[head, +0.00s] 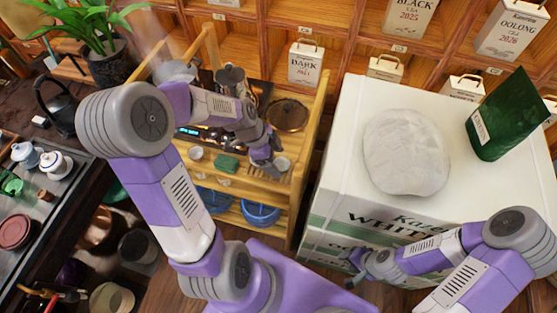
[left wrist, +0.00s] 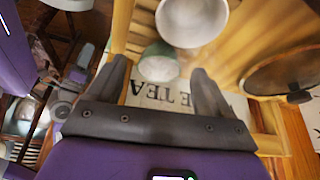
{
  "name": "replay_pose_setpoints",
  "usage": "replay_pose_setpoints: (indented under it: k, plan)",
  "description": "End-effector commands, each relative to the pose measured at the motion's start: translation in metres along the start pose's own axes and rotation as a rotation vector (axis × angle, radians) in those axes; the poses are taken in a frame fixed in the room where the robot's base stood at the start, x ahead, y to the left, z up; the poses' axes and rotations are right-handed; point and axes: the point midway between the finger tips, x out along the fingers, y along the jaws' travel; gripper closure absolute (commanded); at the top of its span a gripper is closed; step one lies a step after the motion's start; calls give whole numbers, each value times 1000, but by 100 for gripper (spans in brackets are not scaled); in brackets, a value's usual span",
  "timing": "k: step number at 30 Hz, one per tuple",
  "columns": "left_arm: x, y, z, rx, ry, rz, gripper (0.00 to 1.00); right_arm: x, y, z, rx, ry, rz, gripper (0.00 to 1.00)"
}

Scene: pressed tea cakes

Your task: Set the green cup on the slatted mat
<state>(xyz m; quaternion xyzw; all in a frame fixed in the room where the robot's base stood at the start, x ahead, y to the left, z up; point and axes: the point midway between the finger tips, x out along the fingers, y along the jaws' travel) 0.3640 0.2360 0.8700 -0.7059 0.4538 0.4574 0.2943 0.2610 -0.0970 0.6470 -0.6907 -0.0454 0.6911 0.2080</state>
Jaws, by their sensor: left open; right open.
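In the left wrist view the green cup (left wrist: 158,64) shows a green outside and a pale inside. It lies in the space between the open fingers of my left gripper (left wrist: 168,84), with no clear contact. In the head view my left gripper (head: 264,166) is low over the right end of the wooden stand, beside a pale cup (head: 283,163). I cannot tell whether this is the green cup. The fingers hide part of the slatted surface there, so the mat's outline is unclear. My right gripper (head: 354,268) is open and empty beside the white tea box.
A white cup (left wrist: 192,18) is close to the green one in the left wrist view. A round dark tray (head: 287,115) lies behind my left gripper. The white tea box (head: 335,160) stands to the right.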

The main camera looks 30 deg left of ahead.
Motion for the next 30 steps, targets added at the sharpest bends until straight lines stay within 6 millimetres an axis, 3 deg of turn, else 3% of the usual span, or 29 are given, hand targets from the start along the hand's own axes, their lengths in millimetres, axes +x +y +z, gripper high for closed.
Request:
replay_pose_setpoints:
  k: [1, 6, 12, 18, 30]
  plan:
    - [-16, -1, -1, -2, 0, -6, 19, -6, -2, 0, 0, 0, 0, 57]
    - [-54, -1, -1, -2, 0, -6, 19, -15, -6, 1, 0, 0, 0, 57]
    - [-85, 0, 0, -1, 0, -3, 19, -21, -8, 1, 0, 0, 0, 57]
    - [-96, 0, 0, -1, 0, -1, 19, -23, -9, 1, 0, 0, 0, 57]
    - [-96, 0, 0, -1, 0, 0, 19, -23, -8, 1, 0, 0, 0, 57]
